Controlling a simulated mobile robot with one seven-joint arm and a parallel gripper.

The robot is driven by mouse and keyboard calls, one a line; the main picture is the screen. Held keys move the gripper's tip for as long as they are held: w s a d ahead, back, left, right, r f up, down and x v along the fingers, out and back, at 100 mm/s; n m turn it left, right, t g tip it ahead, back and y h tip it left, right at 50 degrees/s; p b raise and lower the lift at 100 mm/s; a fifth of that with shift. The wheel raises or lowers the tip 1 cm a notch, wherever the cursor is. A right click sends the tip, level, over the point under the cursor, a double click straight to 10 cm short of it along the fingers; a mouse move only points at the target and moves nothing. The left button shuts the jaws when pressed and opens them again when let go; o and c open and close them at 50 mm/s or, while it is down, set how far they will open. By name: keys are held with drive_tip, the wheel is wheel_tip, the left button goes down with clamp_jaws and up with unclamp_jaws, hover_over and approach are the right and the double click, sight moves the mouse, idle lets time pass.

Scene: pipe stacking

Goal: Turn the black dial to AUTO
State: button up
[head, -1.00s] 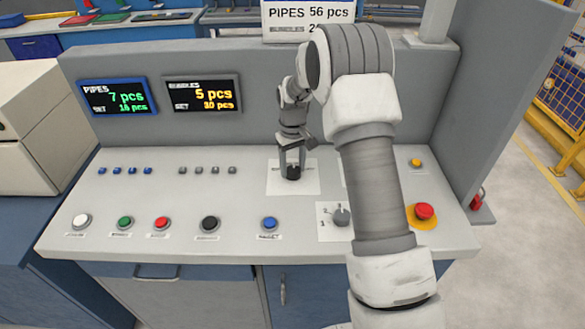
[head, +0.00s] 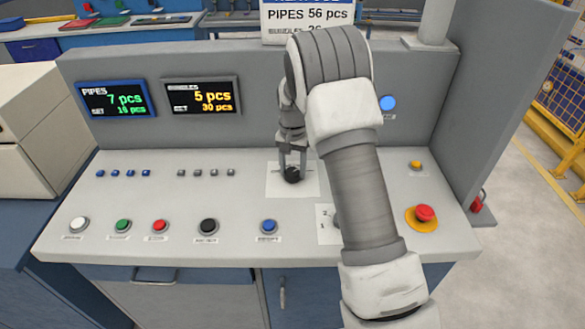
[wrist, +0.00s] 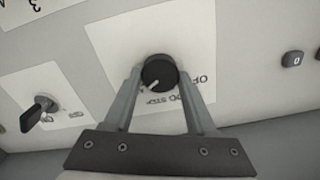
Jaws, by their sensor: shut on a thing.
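The black dial (head: 292,175) sits on a white label plate (head: 308,185) on the sloped console top. My gripper (head: 292,168) points down over it, with its fingers on either side of the dial. In the wrist view my gripper (wrist: 158,82) is shut on the black dial (wrist: 158,73). A light pointer mark on the dial points toward the lower left of that view. The printed words on the label plate (wrist: 120,40) are partly hidden by the fingers and too blurred to read surely.
A second dark knob (wrist: 38,115) stands on its own plate nearby. A red emergency button (head: 425,213) is at the console's right. A blue button (head: 269,226) and several others line the front. A blue lamp (head: 388,103) is on the back panel. My arm covers the console's right middle.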

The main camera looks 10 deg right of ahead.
sight(293, 171)
drive_tip(key=shift+m, duration=0.4)
drive_tip(key=o, duration=1.4)
wheel_tip(293, 171, up, 18)
drive_tip(key=shift+f+p, duration=0.25)
drive_tip(key=shift+p, duration=0.15)
